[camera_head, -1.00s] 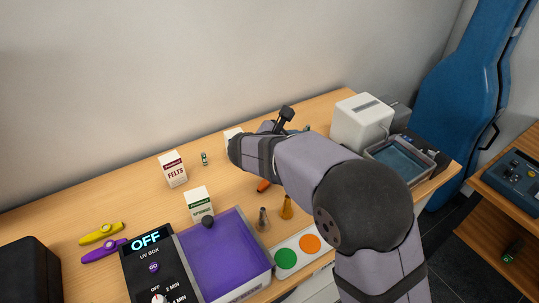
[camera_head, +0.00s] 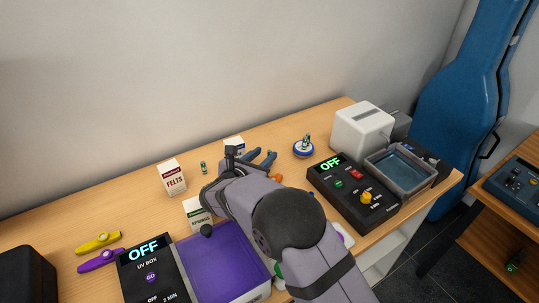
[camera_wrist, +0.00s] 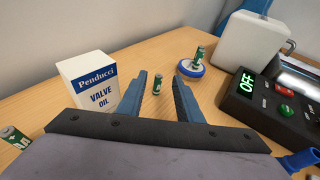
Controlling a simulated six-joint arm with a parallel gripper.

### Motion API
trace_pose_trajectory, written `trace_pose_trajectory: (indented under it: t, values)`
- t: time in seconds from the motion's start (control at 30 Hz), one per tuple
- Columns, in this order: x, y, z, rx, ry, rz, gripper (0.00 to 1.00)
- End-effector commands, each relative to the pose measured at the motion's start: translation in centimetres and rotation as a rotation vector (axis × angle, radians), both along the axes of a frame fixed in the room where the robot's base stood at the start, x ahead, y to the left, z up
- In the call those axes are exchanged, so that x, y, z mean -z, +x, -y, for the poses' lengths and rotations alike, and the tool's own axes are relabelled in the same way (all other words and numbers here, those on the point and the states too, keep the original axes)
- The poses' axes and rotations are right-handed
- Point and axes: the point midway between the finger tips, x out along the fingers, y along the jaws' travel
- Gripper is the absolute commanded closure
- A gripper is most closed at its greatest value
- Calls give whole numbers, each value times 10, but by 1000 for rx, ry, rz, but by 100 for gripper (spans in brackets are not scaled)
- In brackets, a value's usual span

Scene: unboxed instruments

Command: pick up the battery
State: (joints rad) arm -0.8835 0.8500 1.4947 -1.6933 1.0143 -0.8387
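A small green-and-silver battery (camera_wrist: 157,85) stands upright on the table, seen between my fingers in the wrist view; I cannot make it out in the head view. My gripper (camera_wrist: 159,80) is open and empty, its blue fingers on either side of that view of the battery, with no clear contact. In the head view my gripper (camera_head: 262,158) is low over the back of the table. A second battery (camera_wrist: 199,55) stands on a blue-and-white disc (camera_wrist: 187,69). A third battery (camera_head: 204,167) stands left of the valve oil box, also at the wrist view's left edge (camera_wrist: 14,136).
The valve oil box (camera_wrist: 90,82) stands close by my left finger. A black control box (camera_head: 352,190) reading OFF, a white machine (camera_head: 362,127) and a water tray (camera_head: 400,170) are to the right. Felts box (camera_head: 172,177), springs box (camera_head: 196,211) and purple UV box (camera_head: 222,262) are left.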

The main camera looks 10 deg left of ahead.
Motion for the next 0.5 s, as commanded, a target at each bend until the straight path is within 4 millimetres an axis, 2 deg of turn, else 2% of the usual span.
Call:
trace_pose_trajectory:
  t: [0.27,0.5]
  values:
    - [2,9,2,1,0,-1,68]
    - [12,34,6,2,1,-1,68]
